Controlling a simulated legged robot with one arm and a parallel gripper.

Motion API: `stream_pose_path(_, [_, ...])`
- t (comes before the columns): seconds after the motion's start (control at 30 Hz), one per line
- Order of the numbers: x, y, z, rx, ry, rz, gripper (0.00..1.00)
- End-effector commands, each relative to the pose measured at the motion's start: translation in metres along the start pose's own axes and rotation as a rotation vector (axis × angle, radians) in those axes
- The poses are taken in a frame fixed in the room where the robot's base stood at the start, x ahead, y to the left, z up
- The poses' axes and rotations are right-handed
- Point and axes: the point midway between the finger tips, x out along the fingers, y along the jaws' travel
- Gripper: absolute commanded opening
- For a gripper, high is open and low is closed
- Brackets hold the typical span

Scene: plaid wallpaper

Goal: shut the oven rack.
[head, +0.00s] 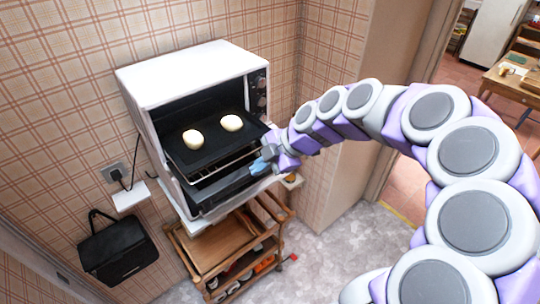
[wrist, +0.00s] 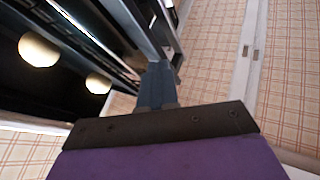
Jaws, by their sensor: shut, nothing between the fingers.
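The white oven (head: 190,75) stands against the plaid wall with its door lowered. Its rack (head: 215,160) sticks out of the front, with a black tray (head: 213,118) on it. The tray carries two pale round buns (head: 193,139), which also show in the wrist view (wrist: 38,49). My gripper (head: 259,166) is at the right front of the oven, close to the rack's front edge and the lowered door (head: 225,190). It is shut and empty. In the wrist view my gripper's fingers (wrist: 156,85) lie beside the metal edge; I cannot tell whether they touch it.
A wooden cart (head: 215,255) with several items on its lower shelf stands under the oven. A black bag (head: 118,248) hangs at the left below a wall socket (head: 115,172). A doorway opens at the far right.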

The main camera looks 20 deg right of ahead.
Motion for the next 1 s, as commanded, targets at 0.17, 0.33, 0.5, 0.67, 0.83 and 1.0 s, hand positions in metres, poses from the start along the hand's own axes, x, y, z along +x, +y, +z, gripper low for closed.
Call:
stream_pose_path(0.17, [0.025, 0.001, -0.002, 0.001, 0.003, -0.004, 0.0])
stream_pose_path(0.33, [0.03, 0.023, -0.003, -0.002, -0.001, -0.002, 0.0])
stream_pose_path(0.5, [0.034, 0.033, -0.005, -0.002, 0.002, -0.001, 0.0])
stream_pose_path(0.67, [0.035, 0.036, -0.006, -0.002, 0.002, -0.001, 0.0])
stream_pose_path(0.83, [0.035, 0.036, -0.005, -0.002, 0.002, -0.001, 0.0])
stream_pose_path(1.0, [0.036, 0.037, -0.005, -0.002, 0.002, -0.001, 0.0])
